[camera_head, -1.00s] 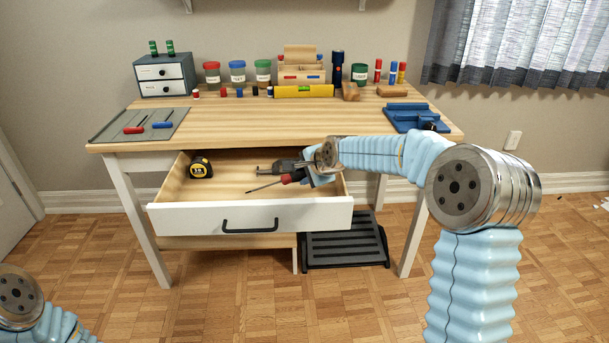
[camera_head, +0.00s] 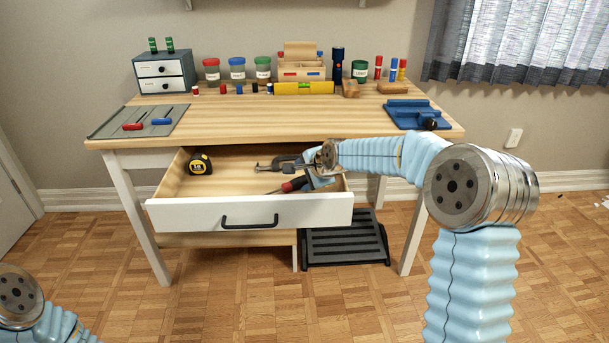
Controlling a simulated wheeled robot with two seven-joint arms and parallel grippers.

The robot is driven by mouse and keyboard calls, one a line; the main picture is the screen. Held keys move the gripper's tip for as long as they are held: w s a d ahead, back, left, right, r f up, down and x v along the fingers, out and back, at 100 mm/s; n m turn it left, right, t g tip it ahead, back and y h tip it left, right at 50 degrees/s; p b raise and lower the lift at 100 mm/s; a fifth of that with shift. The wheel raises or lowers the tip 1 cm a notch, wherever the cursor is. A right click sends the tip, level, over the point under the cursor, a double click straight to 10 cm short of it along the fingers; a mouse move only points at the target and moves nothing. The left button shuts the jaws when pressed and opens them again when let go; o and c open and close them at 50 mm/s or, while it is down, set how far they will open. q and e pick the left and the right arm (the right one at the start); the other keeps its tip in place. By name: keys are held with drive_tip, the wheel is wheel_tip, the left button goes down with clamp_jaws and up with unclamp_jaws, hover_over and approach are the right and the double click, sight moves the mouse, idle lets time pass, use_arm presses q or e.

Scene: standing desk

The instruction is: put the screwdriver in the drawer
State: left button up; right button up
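The desk drawer (camera_head: 180,215) is pulled open, with a white front and a wooden inside. The screwdriver (camera_head: 294,185) has a red and dark handle and a thin shaft pointing left; it is low inside the drawer's right part, its tip close behind the front panel. My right gripper (camera_head: 311,181) is at the handle's right end, inside the drawer, and appears shut on it; the fingers are small and partly hidden. I cannot tell whether the screwdriver touches the drawer floor. My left gripper is out of view; only part of that arm shows at bottom left.
A yellow-black tape measure (camera_head: 200,164) lies at the drawer's left; a dark clamp-like tool (camera_head: 283,163) lies behind the screwdriver. On the desktop are a grey mat (camera_head: 108,127) with red and blue-handled tools, and a blue vise (camera_head: 408,115). The drawer's middle is clear.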

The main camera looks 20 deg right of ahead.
drive_tip(key=shift+r, duration=0.1)
drive_tip(key=shift+r+p, duration=0.4)
drive_tip(key=shift+p, duration=0.05)
drive_tip(key=v, duration=1.2)
drive_tip(key=shift+b, duration=0.3)
